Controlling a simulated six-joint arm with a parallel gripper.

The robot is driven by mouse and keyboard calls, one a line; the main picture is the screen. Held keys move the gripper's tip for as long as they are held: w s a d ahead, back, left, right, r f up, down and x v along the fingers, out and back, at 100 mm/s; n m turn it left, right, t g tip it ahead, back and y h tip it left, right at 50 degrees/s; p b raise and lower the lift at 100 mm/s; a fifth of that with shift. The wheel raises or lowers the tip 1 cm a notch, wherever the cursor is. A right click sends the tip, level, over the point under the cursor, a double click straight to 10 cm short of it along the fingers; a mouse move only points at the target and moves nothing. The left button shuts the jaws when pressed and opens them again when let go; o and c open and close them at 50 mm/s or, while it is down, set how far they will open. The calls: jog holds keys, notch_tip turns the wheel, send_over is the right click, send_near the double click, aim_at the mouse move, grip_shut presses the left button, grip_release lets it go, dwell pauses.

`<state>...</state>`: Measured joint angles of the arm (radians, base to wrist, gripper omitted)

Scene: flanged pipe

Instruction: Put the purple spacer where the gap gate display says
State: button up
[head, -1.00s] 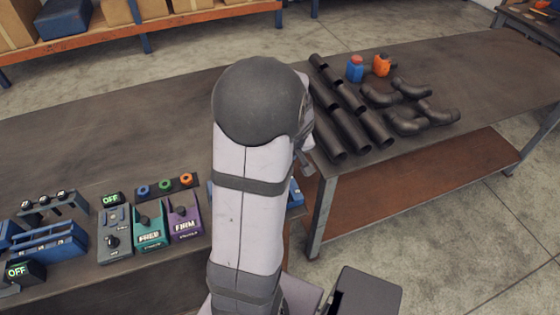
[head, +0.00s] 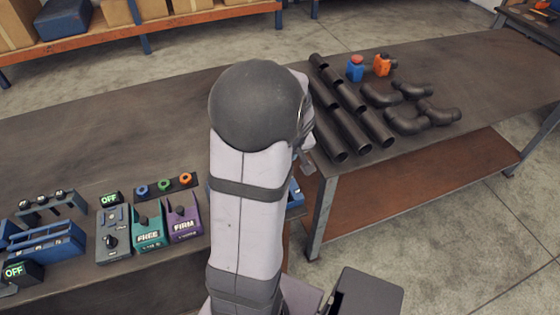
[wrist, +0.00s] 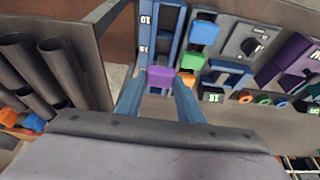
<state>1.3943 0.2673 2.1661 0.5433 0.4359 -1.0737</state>
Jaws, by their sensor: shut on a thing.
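My gripper (wrist: 160,95) shows in the wrist view with two blue fingers, shut on the purple spacer (wrist: 160,75). The spacer is held at the fingertips, in front of a blue rail fixture (wrist: 147,35) marked 10 and 15. I cannot tell whether the spacer touches the fixture. A small dark display (wrist: 213,97) with pale green characters stands to the right; its reading is too small to be sure of. In the head view my own arm hides the gripper and the spacer.
A blue block (wrist: 203,32) and an orange block (wrist: 188,78) lie right of the fixture. Teal FREE (head: 148,233) and purple FIRM (head: 184,222) boxes stand on the bench, with OFF displays (head: 111,199) nearby.

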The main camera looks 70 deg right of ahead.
jog(key=shift+f, duration=0.15)
jog(key=shift+f+b, duration=1.05)
jog(key=shift+b, duration=0.35)
jog(key=shift+f, duration=0.15)
jog(key=shift+f+b, duration=0.9)
jog(key=shift+b, duration=0.25)
jog(key=shift+f+b, duration=0.5)
jog(key=shift+b, duration=0.2)
dwell(0.5)
jog(key=o, duration=1.7)
jog(key=shift+f, duration=0.1)
jog(key=shift+a, duration=0.15)
